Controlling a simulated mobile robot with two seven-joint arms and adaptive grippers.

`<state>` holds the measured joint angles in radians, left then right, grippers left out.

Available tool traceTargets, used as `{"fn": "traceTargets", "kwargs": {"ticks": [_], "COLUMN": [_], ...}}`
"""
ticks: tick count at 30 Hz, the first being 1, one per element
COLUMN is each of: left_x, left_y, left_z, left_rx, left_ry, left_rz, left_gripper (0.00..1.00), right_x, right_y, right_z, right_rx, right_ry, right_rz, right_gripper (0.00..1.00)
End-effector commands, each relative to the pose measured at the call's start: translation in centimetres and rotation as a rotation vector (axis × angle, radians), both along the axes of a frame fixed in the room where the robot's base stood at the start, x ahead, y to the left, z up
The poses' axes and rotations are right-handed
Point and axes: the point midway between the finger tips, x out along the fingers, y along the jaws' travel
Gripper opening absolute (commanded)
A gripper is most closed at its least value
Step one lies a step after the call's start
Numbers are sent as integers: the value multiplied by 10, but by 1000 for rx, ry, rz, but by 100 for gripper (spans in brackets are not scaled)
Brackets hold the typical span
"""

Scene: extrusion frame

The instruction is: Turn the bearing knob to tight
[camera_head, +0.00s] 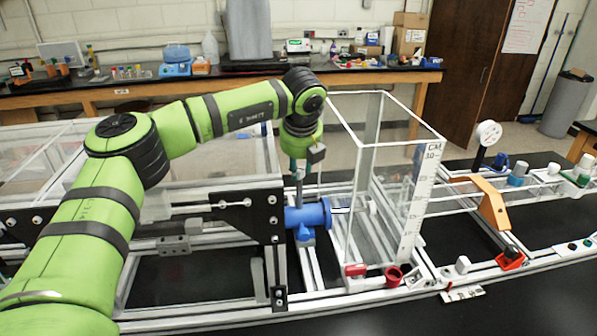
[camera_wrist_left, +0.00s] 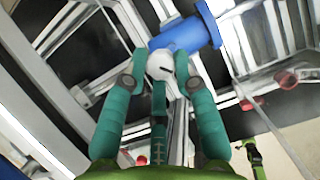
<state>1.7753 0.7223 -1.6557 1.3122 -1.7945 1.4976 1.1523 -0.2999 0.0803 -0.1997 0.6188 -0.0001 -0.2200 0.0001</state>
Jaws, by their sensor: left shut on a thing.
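My left gripper (camera_head: 299,180) points down from my green arm at the blue cylindrical fitting (camera_head: 308,216) beside the black plate of the metal frame. In the left wrist view, its teal fingers (camera_wrist_left: 161,66) are closed around a white round knob (camera_wrist_left: 161,64), next to the blue fitting (camera_wrist_left: 192,35). The knob is mostly hidden by the gripper in the head view. I cannot read any tight or loose marking on it. My right gripper is not in view.
A clear tank (camera_head: 395,143) with a printed scale stands just right of the fitting. Red knobs (camera_head: 392,276) sit at its front base. An orange bracket (camera_head: 491,204) and a round gauge (camera_head: 488,133) are farther right.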

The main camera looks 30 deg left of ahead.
Motion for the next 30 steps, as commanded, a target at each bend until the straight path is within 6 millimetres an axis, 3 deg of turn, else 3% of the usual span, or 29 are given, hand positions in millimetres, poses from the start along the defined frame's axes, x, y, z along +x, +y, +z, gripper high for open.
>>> {"fn": "traceTargets", "kwargs": {"ticks": [8,9,10,22,30], "left_x": [0,0,0,-1,-16], "left_y": [-2,-2,-2,-2,-13], "left_z": [-1,-1,-1,5,51], "left_rx": [-2,-2,-2,-1,-3], "left_ry": [1,1,1,0,-3], "left_rz": [2,2,2,2,2], "left_gripper": [0,45,50,50,50], "right_x": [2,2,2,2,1], "right_y": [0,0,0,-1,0], "right_z": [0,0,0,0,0], "right_rx": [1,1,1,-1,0], "right_ry": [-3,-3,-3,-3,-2], "right_rz": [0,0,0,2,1], "right_gripper": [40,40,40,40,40]}}
